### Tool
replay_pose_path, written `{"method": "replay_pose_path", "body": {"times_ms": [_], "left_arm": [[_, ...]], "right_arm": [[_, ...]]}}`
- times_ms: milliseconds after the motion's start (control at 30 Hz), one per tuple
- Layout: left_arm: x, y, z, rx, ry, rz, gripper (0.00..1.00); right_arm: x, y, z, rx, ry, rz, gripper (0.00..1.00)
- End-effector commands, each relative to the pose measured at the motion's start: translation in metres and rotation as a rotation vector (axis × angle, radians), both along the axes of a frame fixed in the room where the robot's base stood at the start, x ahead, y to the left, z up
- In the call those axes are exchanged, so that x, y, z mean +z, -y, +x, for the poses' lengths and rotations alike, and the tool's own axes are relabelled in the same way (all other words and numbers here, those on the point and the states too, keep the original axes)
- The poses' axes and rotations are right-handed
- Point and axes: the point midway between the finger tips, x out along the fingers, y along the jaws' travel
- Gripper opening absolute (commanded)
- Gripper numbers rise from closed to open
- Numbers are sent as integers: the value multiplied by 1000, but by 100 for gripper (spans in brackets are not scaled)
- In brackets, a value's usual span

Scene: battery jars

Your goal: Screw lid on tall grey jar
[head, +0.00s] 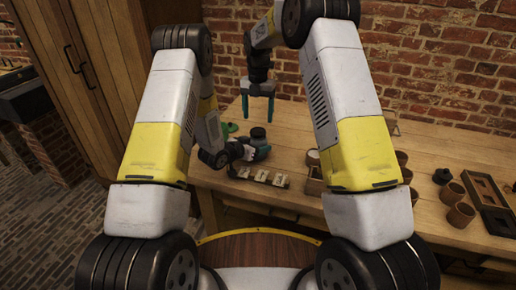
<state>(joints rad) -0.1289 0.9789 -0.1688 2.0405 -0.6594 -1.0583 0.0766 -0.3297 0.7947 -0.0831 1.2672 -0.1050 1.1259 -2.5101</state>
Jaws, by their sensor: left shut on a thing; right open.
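My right gripper (257,108) hangs pointing down at the back of the workbench, its two teal fingers apart with nothing between them. My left gripper (250,150) is low over the bench, below the right one in the head view, and is shut on a small dark grey jar (258,134). The jar looks upright, with a dark top just under the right gripper. Whether that top is a lid cannot be told. The lower part of the jar is hidden by the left gripper.
A wooden holder (262,177) with pale labels lies just in front of the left gripper. A wooden box (314,180) stands partly behind my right arm. Brown cups (460,214) and a dark slotted tray (490,200) are at the right. The brick wall closes the back.

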Motion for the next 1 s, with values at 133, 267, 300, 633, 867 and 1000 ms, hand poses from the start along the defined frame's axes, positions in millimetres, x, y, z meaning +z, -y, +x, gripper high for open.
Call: {"method": "replay_pose_path", "body": {"times_ms": [133, 267, 300, 633, 867, 1000], "left_arm": [[1, 0, 0, 0, 2, -1, 0], [1, 0, 0, 0, 2, -1, 0], [1, 0, 0, 0, 2, -1, 0], [1, 0, 0, 0, 2, 0, 0], [1, 0, 0, 0, 2, -1, 0], [1, 0, 0, 0, 2, -1, 0]], "right_arm": [[-26, 0, -1, 1, -4, -2, 72], [-44, 0, -1, 0, -4, -2, 72], [-49, 0, -1, 1, -3, -1, 72], [-62, 0, 0, 0, 0, 0, 72], [-61, 0, 0, 0, 0, 0, 56], [-61, 0, 0, 0, 0, -1, 29]]}}
